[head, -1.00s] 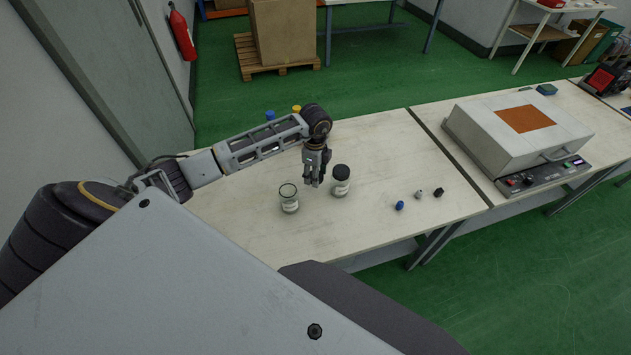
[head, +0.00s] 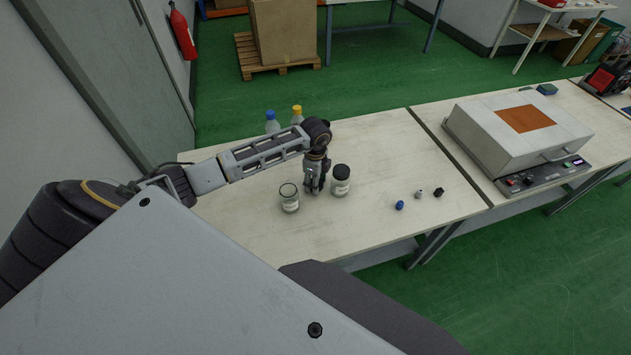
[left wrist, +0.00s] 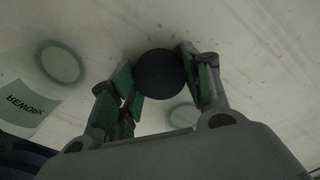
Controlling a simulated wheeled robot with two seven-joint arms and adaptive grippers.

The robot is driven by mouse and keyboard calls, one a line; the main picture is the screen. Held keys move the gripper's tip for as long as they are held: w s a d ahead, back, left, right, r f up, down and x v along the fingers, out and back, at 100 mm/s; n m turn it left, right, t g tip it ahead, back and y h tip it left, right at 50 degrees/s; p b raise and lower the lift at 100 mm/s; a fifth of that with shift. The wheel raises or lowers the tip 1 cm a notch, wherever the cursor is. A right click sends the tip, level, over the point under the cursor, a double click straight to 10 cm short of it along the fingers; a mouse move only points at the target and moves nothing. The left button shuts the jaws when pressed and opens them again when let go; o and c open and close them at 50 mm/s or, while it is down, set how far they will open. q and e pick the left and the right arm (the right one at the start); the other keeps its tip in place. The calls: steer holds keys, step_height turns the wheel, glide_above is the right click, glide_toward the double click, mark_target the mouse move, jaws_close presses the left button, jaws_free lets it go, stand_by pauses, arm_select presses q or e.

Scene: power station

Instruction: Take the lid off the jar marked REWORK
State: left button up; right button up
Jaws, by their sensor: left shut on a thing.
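The jar marked REWORK shows at the left of the left wrist view (left wrist: 22,108), its label upside down and no black lid on it. In the head view an open glass jar with a pale label (head: 290,203) stands left of my left gripper (head: 313,190). In the left wrist view my left gripper (left wrist: 158,88) is shut on a round black lid (left wrist: 158,74). The gripper is low over the table between two jars; whether the lid touches the table cannot be told. My right gripper is not in view.
A jar with a black lid (head: 341,181) stands close right of the gripper. Small caps (head: 419,193) lie farther right. Bottles with blue and yellow tops (head: 297,113) stand behind the arm. The table (head: 345,232) is clear at the front.

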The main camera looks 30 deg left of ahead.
arm_select(q)
steer(key=shift+f, duration=0.1)
steer(key=o, duration=1.1)
steer(key=shift+r, duration=6.15)
